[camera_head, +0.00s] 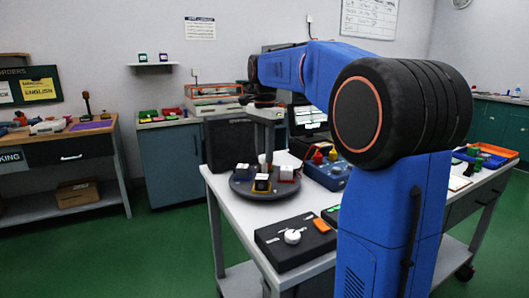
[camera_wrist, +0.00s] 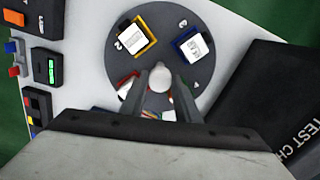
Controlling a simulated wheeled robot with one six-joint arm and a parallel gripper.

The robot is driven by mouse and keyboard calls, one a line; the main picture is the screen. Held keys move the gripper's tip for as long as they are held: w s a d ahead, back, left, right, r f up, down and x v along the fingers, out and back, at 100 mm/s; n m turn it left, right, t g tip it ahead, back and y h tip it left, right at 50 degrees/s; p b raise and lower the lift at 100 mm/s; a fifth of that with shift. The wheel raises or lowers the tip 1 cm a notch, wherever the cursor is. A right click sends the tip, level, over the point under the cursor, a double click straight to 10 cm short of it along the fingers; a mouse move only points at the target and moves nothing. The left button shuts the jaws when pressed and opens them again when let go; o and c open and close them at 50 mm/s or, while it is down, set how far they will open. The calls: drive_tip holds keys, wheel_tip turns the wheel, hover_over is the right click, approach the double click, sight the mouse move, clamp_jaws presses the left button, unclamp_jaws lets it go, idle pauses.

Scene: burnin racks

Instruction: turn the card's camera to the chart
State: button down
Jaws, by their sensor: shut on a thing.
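A round dark turntable (camera_head: 240,190) stands on the white table, with a grey post (camera_head: 265,135) rising from its middle. In the wrist view the turntable (camera_wrist: 188,75) shows numbered places. A yellow-framed card (camera_wrist: 137,40) sits near 2 and a blue-framed card (camera_wrist: 194,45) near 3. A red-edged card (camera_wrist: 126,84) and another below are partly hidden by my gripper. My gripper (camera_wrist: 160,80) is shut on the pale round knob at the top of the post. A dark panel lettered "TEST CH" (camera_wrist: 265,110), cut off by the frame, stands beside the turntable. I cannot make out which way any card's camera faces.
A black control box (camera_head: 295,240) with a white knob and orange switch lies at the table's front. A blue box (camera_head: 325,175) with red and yellow parts stands right of the turntable. A blue cabinet (camera_head: 168,160) and a workbench (camera_head: 60,140) are at left, with open green floor between.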

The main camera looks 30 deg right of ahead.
drive_tip(key=shift+m, duration=5.6)
drive_tip(key=c, duration=1.3)
unclamp_jaws()
drive_tip(key=shift+c, duration=0.2)
drive_tip(key=shift+r, duration=0.1)
wheel_tip(320, 180, up, 17)
drive_tip(key=shift+r, duration=0.15)
